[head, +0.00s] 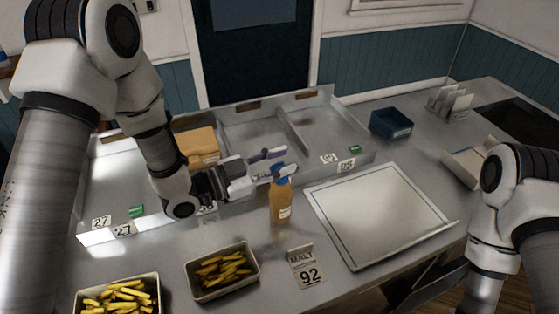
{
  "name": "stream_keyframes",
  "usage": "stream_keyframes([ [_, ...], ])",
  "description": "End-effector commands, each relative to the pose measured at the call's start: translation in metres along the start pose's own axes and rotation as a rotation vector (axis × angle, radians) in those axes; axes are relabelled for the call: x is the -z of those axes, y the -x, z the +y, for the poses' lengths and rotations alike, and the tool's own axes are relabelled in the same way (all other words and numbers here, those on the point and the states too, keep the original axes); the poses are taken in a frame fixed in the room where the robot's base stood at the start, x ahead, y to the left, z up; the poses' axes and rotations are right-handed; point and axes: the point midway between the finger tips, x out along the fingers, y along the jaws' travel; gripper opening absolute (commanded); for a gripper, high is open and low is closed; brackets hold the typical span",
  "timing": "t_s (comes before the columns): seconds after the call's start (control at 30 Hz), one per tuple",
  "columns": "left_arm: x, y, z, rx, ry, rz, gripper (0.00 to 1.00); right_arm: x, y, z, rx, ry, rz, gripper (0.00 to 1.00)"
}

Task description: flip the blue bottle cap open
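An amber bottle (281,203) with a pale label stands upright on the metal counter, left of the white tray. Its blue cap (286,170) is on top, partly covered by a finger of my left gripper. I cannot tell whether the cap is up or down. My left gripper (276,161) reaches in from the left at cap height. Its two fingers are apart, one behind the cap and one at or just in front of it; contact is unclear. My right arm shows at the right edge, with its gripper out of sight.
A white tray (378,213) lies right of the bottle. A "MALT 92" sign (307,268) and two containers of fries (222,270) (117,299) stand in front. A divided metal bin (262,128) lies behind, with a blue box (390,123) to its right.

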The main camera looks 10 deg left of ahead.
Motion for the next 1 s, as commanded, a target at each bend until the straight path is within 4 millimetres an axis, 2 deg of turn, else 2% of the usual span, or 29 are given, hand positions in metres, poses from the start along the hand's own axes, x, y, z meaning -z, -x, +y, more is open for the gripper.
stream_keyframes([
  [0.17, 0.0, 0.002, -0.001, 0.001, 0.0, 0.001, 0.33, 0.0, 0.0, 0.0, 0.0, 0.0, 0.0, 0.4],
  [0.27, 0.0, 0.01, -0.002, 0.005, 0.003, 0.0, 0.33, 0.0, 0.0, 0.0, 0.0, 0.0, 0.0, 0.4],
  [0.7, 0.001, 0.093, -0.002, 0.008, 0.004, 0.005, 0.33, 0.0, 0.0, 0.0, 0.0, 0.0, 0.0, 0.4],
  [0.83, 0.0, 0.109, -0.003, 0.007, 0.003, 0.002, 0.33, 0.0, 0.0, 0.0, 0.0, 0.0, 0.0, 0.4],
  [1.0, 0.0, 0.119, -0.001, 0.001, 0.001, 0.001, 0.33, 0.0, 0.0, 0.0, 0.0, 0.0, 0.0, 0.4],
])
